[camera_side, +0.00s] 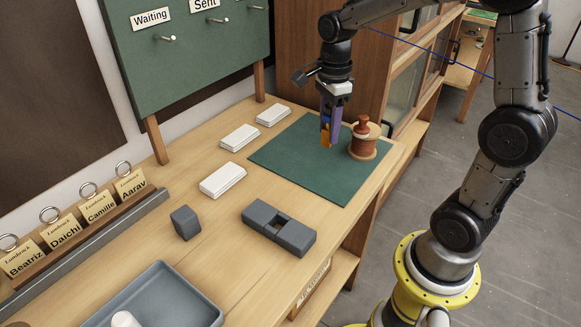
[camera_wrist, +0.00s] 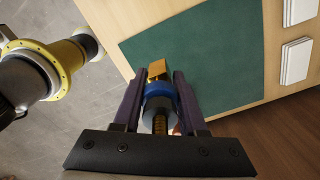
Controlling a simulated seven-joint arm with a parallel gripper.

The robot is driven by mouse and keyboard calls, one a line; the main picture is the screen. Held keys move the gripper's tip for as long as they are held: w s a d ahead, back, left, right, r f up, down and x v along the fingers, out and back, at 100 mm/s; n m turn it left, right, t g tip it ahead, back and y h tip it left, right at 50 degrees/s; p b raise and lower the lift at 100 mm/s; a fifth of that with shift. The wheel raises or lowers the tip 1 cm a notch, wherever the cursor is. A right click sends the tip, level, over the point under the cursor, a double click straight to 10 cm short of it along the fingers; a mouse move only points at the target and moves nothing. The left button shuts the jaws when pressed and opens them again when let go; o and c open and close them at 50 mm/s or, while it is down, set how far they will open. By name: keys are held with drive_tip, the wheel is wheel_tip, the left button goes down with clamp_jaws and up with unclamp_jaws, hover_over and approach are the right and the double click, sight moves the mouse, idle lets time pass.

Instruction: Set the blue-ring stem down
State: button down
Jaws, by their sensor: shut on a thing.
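The blue-ring stem (camera_wrist: 158,90) is between my gripper's purple fingers in the wrist view. It has a blue ring, a grey collar, a brass threaded rod and a gold block at its far end. In the side view my gripper (camera_side: 330,130) points down over the green mat (camera_side: 288,152), shut on the stem, whose orange-gold part (camera_side: 326,132) shows at the fingers. I cannot tell whether the stem touches the mat. The mat (camera_wrist: 215,55) fills much of the wrist view.
A red-brown turned piece on a round wooden base (camera_side: 363,148) stands close right of my gripper. White blocks (camera_side: 223,179) lie left of the mat. A dark grey slotted block (camera_side: 279,228), small grey block (camera_side: 185,222) and grey tray (camera_side: 165,295) are nearer. The mat's left part is clear.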

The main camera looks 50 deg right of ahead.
drive_tip(key=s+a, duration=0.3)
drive_tip(key=s, duration=0.1)
drive_tip(key=shift+n, duration=0.3)
drive_tip(key=w+f, duration=0.2)
drive_tip(key=w, duration=0.2)
drive_tip(key=w+d+f, duration=0.1)
drive_tip(key=w+f, duration=0.2)
drive_tip(key=w, duration=0.2)
drive_tip(key=w+d+f, duration=0.1)
drive_tip(key=w+f, duration=0.1)
drive_tip(key=w, duration=0.2)
drive_tip(key=shift+w+f, duration=0.15)
drive_tip(key=shift+f, duration=0.15)
drive_tip(key=shift+w+f, duration=0.3)
drive_tip(key=shift+f, duration=0.15)
drive_tip(key=shift+w+f, duration=0.1)
drive_tip(key=shift+f, duration=1.45)
drive_tip(key=shift+f, duration=0.1)
drive_tip(key=shift+c, duration=2.3)
unclamp_jaws()
drive_tip(key=shift+f, duration=0.1)
